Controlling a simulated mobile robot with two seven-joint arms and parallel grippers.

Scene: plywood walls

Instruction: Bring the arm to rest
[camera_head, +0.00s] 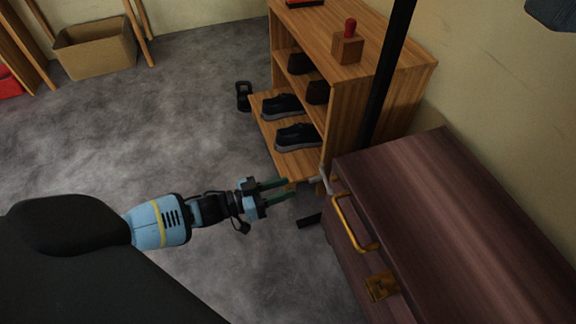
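My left arm comes in from the left, low in the head view. Its gripper (276,191) points right, with two dark green fingers apart and nothing between them. It hangs over the grey floor, just left of a brown chest (440,215) with a brass handle (353,222) and latch (380,286). The fingertips look close to the shelf's lower corner in the picture; I cannot tell whether they touch anything. My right gripper is not in view.
A wooden shoe shelf (398,70) holds dark shoes (284,106). A wooden block with a red knob (347,46) stands on top. A black pole (384,85) rises beside the chest. A cardboard box (96,48) stands at the back left. Open grey floor (150,130) lies left.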

